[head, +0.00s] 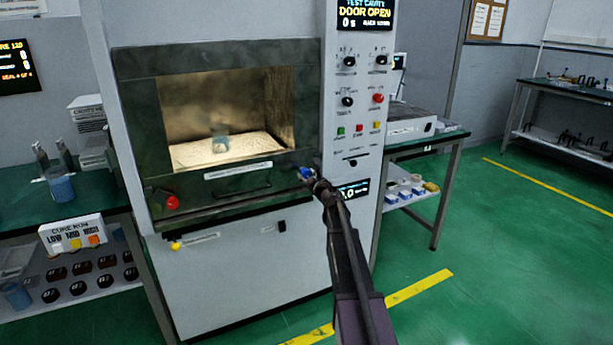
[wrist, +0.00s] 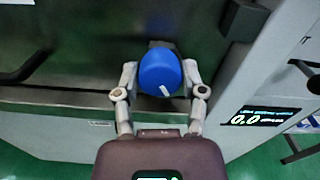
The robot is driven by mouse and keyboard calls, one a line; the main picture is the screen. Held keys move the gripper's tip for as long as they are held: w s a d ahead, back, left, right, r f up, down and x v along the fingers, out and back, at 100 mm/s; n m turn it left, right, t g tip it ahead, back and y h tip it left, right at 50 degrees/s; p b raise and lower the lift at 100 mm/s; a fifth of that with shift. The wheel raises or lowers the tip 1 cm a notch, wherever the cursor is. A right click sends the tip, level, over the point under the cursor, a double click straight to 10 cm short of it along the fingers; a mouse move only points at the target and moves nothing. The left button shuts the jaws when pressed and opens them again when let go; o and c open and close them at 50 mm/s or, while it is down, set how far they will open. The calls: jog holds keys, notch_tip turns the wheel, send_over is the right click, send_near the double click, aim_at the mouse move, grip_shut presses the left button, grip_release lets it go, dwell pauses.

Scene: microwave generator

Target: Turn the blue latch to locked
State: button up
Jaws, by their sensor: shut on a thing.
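The blue latch (wrist: 160,73) is a rounded blue knob with a white mark, on the dark front of the microwave generator. It shows in the head view (head: 305,173) at the right end of the dark panel below the cavity opening. My gripper (wrist: 160,83) has a finger on each side of the knob and is shut on it. In the head view my gripper (head: 314,182) partly covers the latch. The display above the controls (head: 364,14) reads "DOOR OPEN".
The lit cavity (head: 175,105) holds a small clear container (head: 220,142). A red knob (head: 172,202) and a dark bar handle (head: 243,189) are on the same front. A control column (head: 352,125) stands close on the right. Green floor is clear at the right.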

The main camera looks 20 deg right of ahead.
jog(key=shift+n, duration=0.5)
jog(key=n, duration=0.3)
jog(key=shift+w+n, duration=0.1)
jog(key=shift+n, duration=0.3)
jog(key=n, duration=1.3)
jog(key=o, duration=1.2)
jog(key=shift+c, duration=0.2)
